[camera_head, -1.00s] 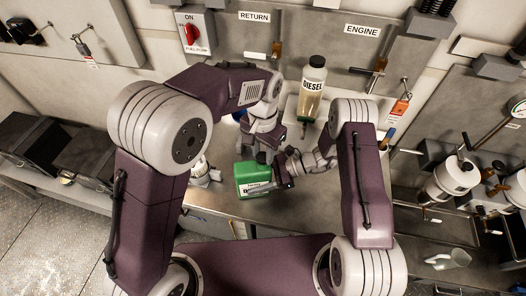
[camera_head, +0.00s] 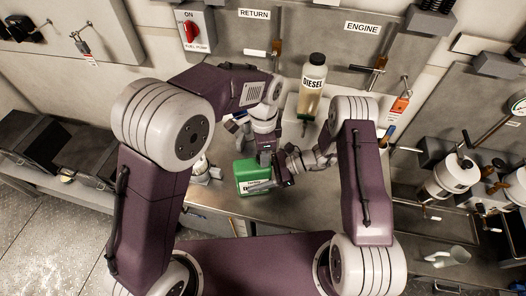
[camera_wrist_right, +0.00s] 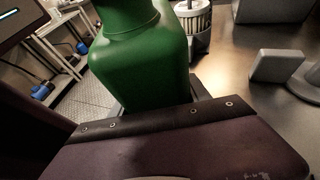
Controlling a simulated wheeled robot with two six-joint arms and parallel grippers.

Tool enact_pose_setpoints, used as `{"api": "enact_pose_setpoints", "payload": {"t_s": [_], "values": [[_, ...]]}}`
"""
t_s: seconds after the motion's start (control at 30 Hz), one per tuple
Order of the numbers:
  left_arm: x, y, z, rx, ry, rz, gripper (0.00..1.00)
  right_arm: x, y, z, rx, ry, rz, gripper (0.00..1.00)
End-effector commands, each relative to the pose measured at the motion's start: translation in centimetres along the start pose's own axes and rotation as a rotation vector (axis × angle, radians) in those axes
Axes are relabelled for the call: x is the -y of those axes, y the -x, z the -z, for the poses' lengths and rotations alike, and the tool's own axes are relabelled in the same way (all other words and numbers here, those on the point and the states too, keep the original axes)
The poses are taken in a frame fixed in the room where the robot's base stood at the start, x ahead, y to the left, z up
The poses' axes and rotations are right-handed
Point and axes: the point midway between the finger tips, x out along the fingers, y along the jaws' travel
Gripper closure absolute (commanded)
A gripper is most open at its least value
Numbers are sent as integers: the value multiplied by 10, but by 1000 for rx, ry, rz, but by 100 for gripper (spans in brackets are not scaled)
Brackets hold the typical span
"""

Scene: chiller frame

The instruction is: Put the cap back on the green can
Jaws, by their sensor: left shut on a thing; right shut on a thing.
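The green can (camera_head: 252,178) stands on the metal worktop in the middle of the head view, with a white label on its front. It fills the upper middle of the right wrist view (camera_wrist_right: 140,60). My right gripper (camera_head: 279,181) is shut on the can from its right side. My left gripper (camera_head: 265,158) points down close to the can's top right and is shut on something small. I take that to be the cap, but the fingers hide it. The can's opening is also hidden, so I cannot tell whether cap and can touch.
A diesel bottle (camera_head: 312,88) with a black cap stands behind my grippers. A white and metal cylindrical part (camera_head: 200,168) is left of the can. The wall panel with the red switch (camera_head: 191,32) is behind. Some worktop (camera_head: 300,205) is free in front.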

Motion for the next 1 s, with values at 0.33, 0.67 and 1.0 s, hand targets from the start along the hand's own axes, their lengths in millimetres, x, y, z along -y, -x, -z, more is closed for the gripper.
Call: {"api": "enact_pose_setpoints", "payload": {"t_s": [0.33, 0.67, 1.0], "values": [[-1, 0, -2, 1, -1172, 0, 100, 0, 0, 0, 1, 1, 0, 100], [-1, -1, -3, 2, -1979, 1, 100, 0, 0, 0, 1, 1, -1, 100], [0, -1, -3, 3, -2060, 2, 100, 0, 0, 0, 1, 1, -1, 100]]}}
